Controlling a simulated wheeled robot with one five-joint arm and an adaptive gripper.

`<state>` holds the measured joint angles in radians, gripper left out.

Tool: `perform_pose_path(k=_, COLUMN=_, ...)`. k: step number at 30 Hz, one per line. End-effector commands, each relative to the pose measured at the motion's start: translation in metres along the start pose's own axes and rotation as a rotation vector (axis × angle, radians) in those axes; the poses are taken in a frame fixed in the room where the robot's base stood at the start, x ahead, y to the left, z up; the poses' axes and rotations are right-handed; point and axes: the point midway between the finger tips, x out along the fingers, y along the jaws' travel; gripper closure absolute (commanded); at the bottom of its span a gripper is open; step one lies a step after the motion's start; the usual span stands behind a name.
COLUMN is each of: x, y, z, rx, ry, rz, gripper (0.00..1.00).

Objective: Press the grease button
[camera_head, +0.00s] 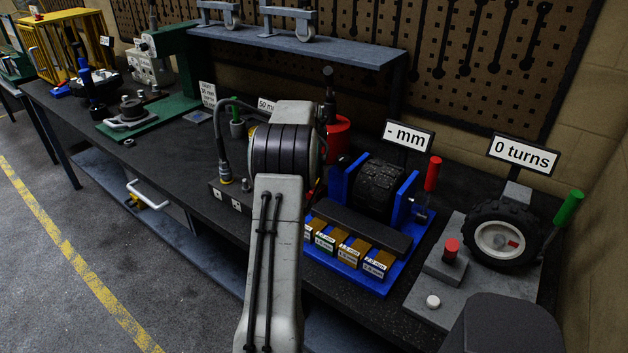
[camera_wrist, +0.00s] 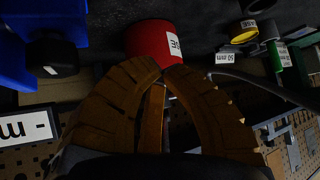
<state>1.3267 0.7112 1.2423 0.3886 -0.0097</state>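No button in view carries a readable grease label, so I cannot tell which one it is. A red round button (camera_head: 451,249) stands on a grey block at the right. A white round button (camera_head: 432,301) sits on the grey plate (camera_head: 420,315) in front of it. A red cylinder (camera_wrist: 150,42) with a partly hidden label lies beyond the tips. In the head view my arm hides the gripper.
A wheel (camera_head: 502,234) with a green-handled lever (camera_head: 568,207) stands under a "0 turns" sign (camera_head: 523,153). Left of it is a blue fixture (camera_head: 402,275) with a tyre and labelled blocks, under a "- mm" sign (camera_head: 403,136). A shelf (camera_head: 300,46) overhangs the back of the dark bench.

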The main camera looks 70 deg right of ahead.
Motion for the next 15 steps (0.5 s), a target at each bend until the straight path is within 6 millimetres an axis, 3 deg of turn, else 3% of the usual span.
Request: perform_pose_path(k=15, x=0.038, y=-0.001, z=0.039, rx=0.0, ry=0.0, rz=0.0, gripper=1.0)
